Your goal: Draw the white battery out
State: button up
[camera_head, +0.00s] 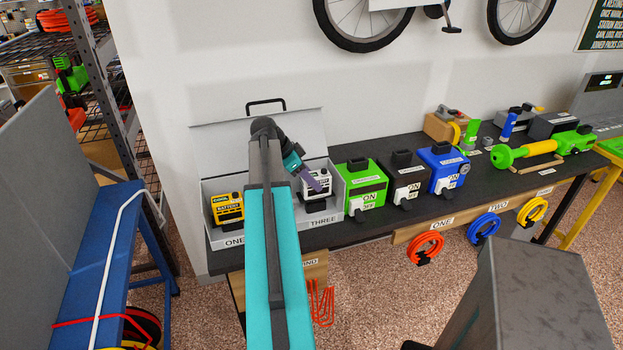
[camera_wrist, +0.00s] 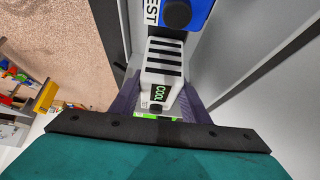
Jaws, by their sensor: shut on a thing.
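The white battery (camera_head: 323,174) is at the THREE end of the open grey toolchest (camera_head: 324,220). In the wrist view its white body with dark stripes and a green-and-black COOL label (camera_wrist: 163,62) fills the space between my purple fingers. My gripper (camera_head: 312,180) is shut on it from above; the near finger covers part of its front. In the wrist view my gripper (camera_wrist: 158,98) has one finger on either side of the battery. I cannot tell whether the battery's underside touches the chest.
A yellow battery (camera_head: 227,208) sits in place ONE. A blue object (camera_wrist: 190,14) stands close beside the white battery; my arm hides that middle place in the head view. Green (camera_head: 364,186), black and blue boxes stand right of the chest. The raised lid (camera_head: 222,135) is behind.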

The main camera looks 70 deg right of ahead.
jog(key=shift+f+b, duration=0.75)
jog(key=shift+f, duration=0.4)
dwell(0.4)
jog(key=o, duration=1.6)
jog(key=shift+b+v, duration=1.3)
jog(key=shift+v, duration=5.6)
